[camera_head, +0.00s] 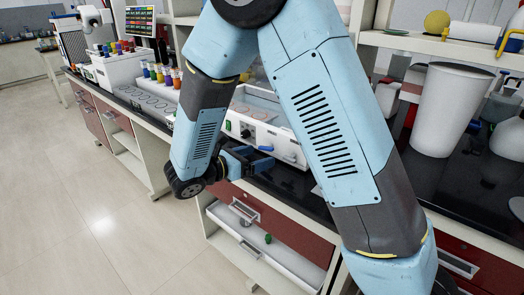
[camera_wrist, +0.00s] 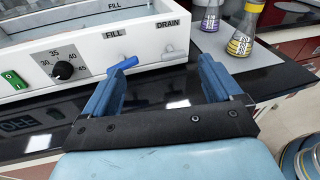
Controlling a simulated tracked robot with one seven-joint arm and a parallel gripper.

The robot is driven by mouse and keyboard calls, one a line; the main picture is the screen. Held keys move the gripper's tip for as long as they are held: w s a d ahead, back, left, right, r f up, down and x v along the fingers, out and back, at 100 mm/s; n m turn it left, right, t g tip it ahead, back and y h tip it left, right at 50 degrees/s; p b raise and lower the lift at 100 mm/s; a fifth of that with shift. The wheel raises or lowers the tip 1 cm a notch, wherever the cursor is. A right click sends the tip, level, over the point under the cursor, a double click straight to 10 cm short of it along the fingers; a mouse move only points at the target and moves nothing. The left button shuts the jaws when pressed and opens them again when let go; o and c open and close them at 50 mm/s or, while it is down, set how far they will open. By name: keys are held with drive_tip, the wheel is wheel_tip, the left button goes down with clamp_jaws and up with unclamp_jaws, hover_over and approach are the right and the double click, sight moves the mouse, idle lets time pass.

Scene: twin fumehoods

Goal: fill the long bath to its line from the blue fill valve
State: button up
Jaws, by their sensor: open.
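The long bath (camera_head: 262,133) is a white box on the black bench, partly hidden behind my arm in the head view. Its front (camera_wrist: 92,62) fills the upper left of the wrist view, with FILL and DRAIN printed on it. The blue fill valve (camera_wrist: 122,64) is a small lever under the front FILL label, slanting up to the right. Another FILL mark (camera_wrist: 114,6) shows on the inner back wall; I cannot tell the water level. My gripper (camera_wrist: 155,78) is open and empty in front of the bath, its fingers apart, with the valve beyond the left finger; it also shows in the head view (camera_head: 262,158).
A pale drain valve (camera_wrist: 168,48) is right of the fill valve. A green switch (camera_wrist: 12,84) and black dial (camera_wrist: 63,70) are on the left. Flasks with yellow (camera_wrist: 240,42) and purple (camera_wrist: 210,20) contents stand at right. A large white container (camera_head: 450,105) stands on the bench.

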sight(264, 148)
drive_tip(key=a+f+n+t+y, duration=0.1)
drive_tip(key=a+f+n+t, duration=0.3)
drive_tip(key=a, duration=0.3)
drive_tip(key=x, duration=1.4)
drive_tip(key=shift+f, duration=0.25)
drive_tip(key=shift+s, duration=0.1)
drive_tip(key=c, duration=1)
drive_tip(key=shift+m, duration=1.4)
drive_tip(key=shift+c, duration=0.2)
drive_tip(key=o, duration=1)
drive_tip(key=shift+o, duration=0.2)
drive_tip(key=shift+s, duration=0.1)
